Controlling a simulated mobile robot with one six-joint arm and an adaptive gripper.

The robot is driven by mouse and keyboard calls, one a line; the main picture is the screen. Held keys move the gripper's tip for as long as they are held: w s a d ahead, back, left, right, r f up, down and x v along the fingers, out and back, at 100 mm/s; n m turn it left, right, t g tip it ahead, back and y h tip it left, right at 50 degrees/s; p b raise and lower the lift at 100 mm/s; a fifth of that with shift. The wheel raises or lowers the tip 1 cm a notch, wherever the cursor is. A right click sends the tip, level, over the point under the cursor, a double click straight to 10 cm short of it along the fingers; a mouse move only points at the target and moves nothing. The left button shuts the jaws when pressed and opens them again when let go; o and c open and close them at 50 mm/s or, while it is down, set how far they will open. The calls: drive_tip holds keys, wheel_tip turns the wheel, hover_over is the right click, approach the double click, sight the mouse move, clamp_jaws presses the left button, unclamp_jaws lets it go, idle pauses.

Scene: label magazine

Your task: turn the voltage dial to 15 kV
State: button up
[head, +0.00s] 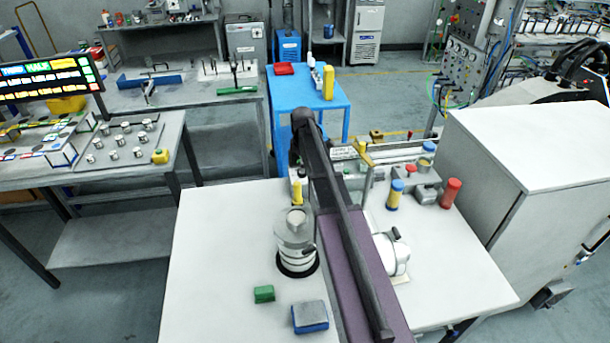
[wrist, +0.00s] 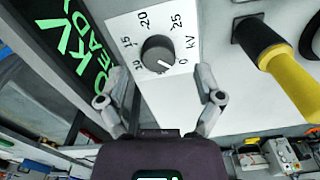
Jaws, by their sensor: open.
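The voltage dial (wrist: 158,52) is a dark round knob on a white scale plate (wrist: 200,20) in the wrist view. Marks 10, 15, 20, 25 and 0 surround it, with kV on the right. Its white pointer line points to the lower right, near the 0. My gripper (wrist: 160,78) is open, with one finger on each side below the dial. The fingers look apart from the knob, which sits just ahead of the gap between them. I cannot make out the dial in the head view, where my arm crosses the table.
A black display with green letters (wrist: 70,45) stands left of the dial. A yellow handle on a black base (wrist: 285,65) sticks out at its right. In the head view, the white table (head: 215,250) holds a grey cylindrical vessel (head: 296,240), a green block (head: 264,294) and a blue-grey block (head: 310,318).

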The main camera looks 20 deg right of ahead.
drive_tip(key=shift+f+b, duration=1.15)
drive_tip(key=shift+f, duration=0.35)
